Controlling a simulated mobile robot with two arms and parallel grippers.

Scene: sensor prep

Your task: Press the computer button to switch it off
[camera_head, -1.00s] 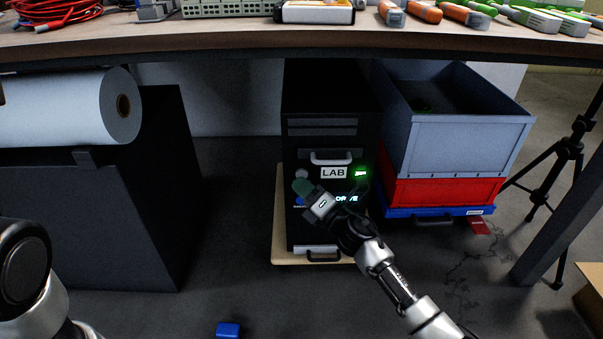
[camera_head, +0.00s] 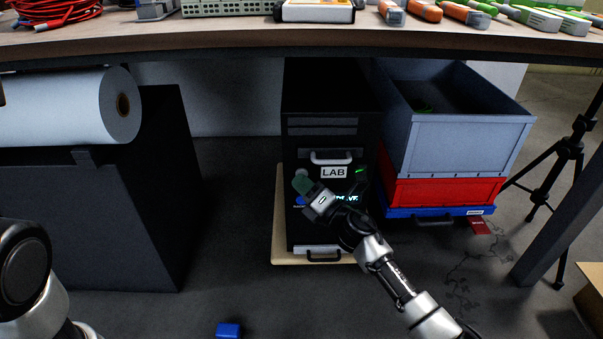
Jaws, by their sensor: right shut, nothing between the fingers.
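The computer (camera_head: 322,105) is a black tower under the table, with a white LAB label (camera_head: 334,172), a small green light (camera_head: 361,170) and glowing lettering (camera_head: 347,197) partly hidden by my gripper. A grey round button (camera_head: 301,173) is on the left of its front, and a blue round spot (camera_head: 300,201) lies below it. My right gripper (camera_head: 303,185) is shut and empty, its greenish fingertips at the lower edge of the grey button. I cannot tell whether they touch it. My left gripper is out of view; only part of my left arm shows.
The computer stands on a light wooden board (camera_head: 282,225). Grey (camera_head: 458,145) and red (camera_head: 445,190) crates are stacked to its right, near a black tripod (camera_head: 560,150). A dark cabinet (camera_head: 90,220) with a white roll (camera_head: 60,110) stands left. The table edge (camera_head: 220,48) passes above.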

